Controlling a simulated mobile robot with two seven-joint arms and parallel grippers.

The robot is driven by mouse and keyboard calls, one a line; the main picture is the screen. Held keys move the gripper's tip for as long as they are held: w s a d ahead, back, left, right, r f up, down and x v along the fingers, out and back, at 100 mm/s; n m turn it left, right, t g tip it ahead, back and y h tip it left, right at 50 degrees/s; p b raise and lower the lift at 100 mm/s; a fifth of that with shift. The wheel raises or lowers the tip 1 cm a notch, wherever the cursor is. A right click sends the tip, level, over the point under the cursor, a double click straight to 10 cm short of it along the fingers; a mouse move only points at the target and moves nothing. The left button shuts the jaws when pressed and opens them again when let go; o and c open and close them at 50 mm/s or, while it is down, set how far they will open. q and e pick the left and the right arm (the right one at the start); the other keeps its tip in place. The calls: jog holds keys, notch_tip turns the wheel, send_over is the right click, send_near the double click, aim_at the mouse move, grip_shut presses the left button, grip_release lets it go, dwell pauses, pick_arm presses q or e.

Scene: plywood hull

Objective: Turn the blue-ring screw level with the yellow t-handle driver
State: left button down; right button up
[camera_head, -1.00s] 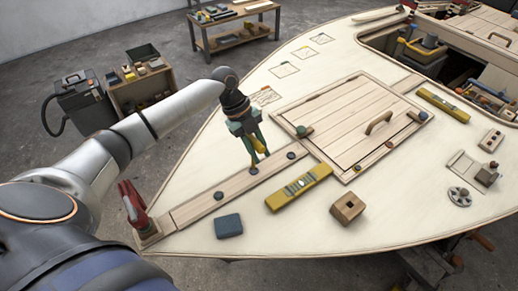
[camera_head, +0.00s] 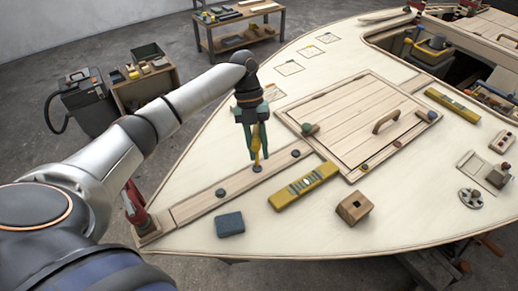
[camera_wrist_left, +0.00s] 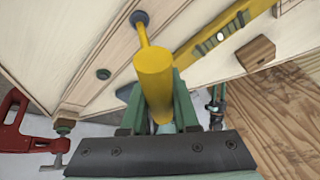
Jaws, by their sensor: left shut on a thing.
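My left gripper (camera_head: 256,146) is shut on the yellow t-handle driver (camera_head: 257,158) and points it down at the plank in the deck. In the left wrist view the driver's thick yellow handle (camera_wrist_left: 155,75) sits between the green fingers, and its thin shaft runs to a screw with a blue-grey ring (camera_wrist_left: 139,19). In the head view the driver's tip is at this middle screw (camera_head: 257,168); I cannot tell whether it is seated. Other dark screws lie along the plank, one nearer (camera_head: 220,192) and one farther (camera_head: 295,153). My right gripper is not in view.
A yellow spirit level (camera_head: 304,186), a wooden block (camera_head: 353,207) and a blue block (camera_head: 230,224) lie near the plank. A red clamp (camera_head: 134,204) stands at the plank's near end. A hatch with a handle (camera_head: 386,122) lies beyond.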

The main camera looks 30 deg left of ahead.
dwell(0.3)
pick_arm(q)
jog(key=shift+f, duration=0.25)
jog(key=shift+f, duration=0.35)
dwell(0.6)
